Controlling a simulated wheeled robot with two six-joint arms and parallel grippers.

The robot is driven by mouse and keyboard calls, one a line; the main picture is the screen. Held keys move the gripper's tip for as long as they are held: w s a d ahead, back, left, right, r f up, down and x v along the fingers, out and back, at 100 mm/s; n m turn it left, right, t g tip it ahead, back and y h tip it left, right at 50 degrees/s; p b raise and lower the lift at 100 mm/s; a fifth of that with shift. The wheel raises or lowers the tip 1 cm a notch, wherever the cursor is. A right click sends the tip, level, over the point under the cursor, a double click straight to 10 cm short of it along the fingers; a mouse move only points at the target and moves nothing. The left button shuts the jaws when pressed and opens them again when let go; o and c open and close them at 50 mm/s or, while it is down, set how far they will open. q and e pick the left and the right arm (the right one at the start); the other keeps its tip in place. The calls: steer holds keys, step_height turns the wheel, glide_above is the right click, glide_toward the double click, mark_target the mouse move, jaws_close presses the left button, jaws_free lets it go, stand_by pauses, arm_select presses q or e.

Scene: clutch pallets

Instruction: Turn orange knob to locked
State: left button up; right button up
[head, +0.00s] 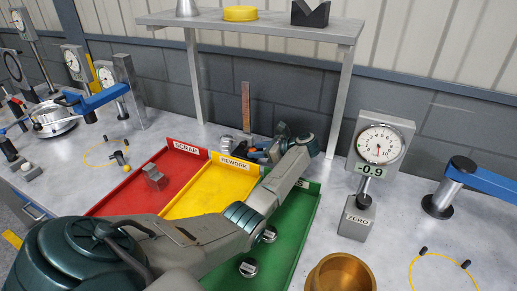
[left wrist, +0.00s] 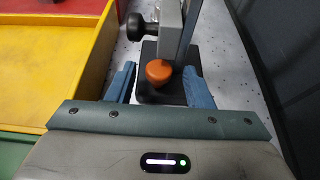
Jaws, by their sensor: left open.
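The orange knob (left wrist: 158,72) shows in the left wrist view, on the front of a grey post on a dark base (left wrist: 150,93). My left gripper (left wrist: 160,84) is open, with one blue finger on either side of the knob. I cannot tell whether either finger touches it. In the head view my left gripper (head: 258,154) is behind the yellow tray, beside an upright brown scale (head: 246,105). The knob is not clearly visible there, and its locked mark cannot be made out. My right gripper is not in view.
Red (head: 128,194), yellow (head: 188,207) and green (head: 287,254) trays lie in front of the post. A grey shelf (head: 260,27) stands over the area. A dial gauge stand (head: 378,146) and a brass bowl (head: 341,273) are to the right. A black round knob (left wrist: 137,25) is beside the post.

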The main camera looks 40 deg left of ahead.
arm_select(q)
steer(key=shift+c, duration=0.2)
steer(key=c, duration=0.9)
steer(key=shift+s+m+t, duration=0.2)
steer(key=shift+m+t, duration=0.4)
steer(key=shift+t, duration=0.2)
steer(key=o, duration=0.9)
steer(key=shift+o, duration=0.2)
